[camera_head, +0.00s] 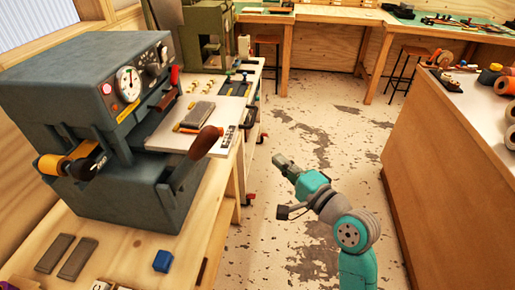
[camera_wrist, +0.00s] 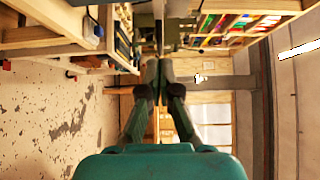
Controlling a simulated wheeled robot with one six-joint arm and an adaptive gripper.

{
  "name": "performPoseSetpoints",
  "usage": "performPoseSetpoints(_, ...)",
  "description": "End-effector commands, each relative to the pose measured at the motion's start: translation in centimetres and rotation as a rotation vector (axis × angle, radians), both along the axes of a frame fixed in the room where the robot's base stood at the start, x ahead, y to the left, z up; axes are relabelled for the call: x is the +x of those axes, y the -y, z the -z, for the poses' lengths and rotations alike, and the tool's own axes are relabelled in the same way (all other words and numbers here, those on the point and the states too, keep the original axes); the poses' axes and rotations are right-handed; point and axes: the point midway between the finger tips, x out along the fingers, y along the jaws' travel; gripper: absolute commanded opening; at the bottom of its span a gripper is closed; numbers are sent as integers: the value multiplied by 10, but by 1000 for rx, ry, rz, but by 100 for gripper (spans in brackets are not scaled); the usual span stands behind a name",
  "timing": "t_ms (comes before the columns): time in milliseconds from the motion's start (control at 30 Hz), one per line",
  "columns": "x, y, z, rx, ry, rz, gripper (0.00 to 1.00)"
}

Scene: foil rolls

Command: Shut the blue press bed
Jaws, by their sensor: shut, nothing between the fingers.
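The blue-grey press (camera_head: 85,85) stands on a wooden bench at the left of the head view, with a dial, knobs and a foil roll (camera_head: 60,165) on its side. Its bed (camera_head: 178,138) is a pale plate sticking out of the press front toward the right, with a grey block and small brass pieces on it. A brown-handled lever (camera_head: 205,143) rises in front of the bed. My gripper (camera_head: 281,161) is over the open floor to the right of the bed, apart from it. In the wrist view my gripper (camera_wrist: 160,70) has its fingers together and empty.
A green press (camera_head: 207,30) stands behind the blue one. A wooden counter (camera_head: 450,170) with rolls is at the right. The bench (camera_head: 120,255) holds grey bars and a blue cube (camera_head: 162,261). The floor between bench and counter is clear.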

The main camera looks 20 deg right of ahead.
Motion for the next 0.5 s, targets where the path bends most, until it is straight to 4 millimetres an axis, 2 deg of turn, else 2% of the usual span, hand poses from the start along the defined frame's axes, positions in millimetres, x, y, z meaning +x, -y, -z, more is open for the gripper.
performPoseSetpoints(167,22,-7,0,-1,0,-3,0)
performPoseSetpoints(500,83,-24,0,-2,1,-2,0)
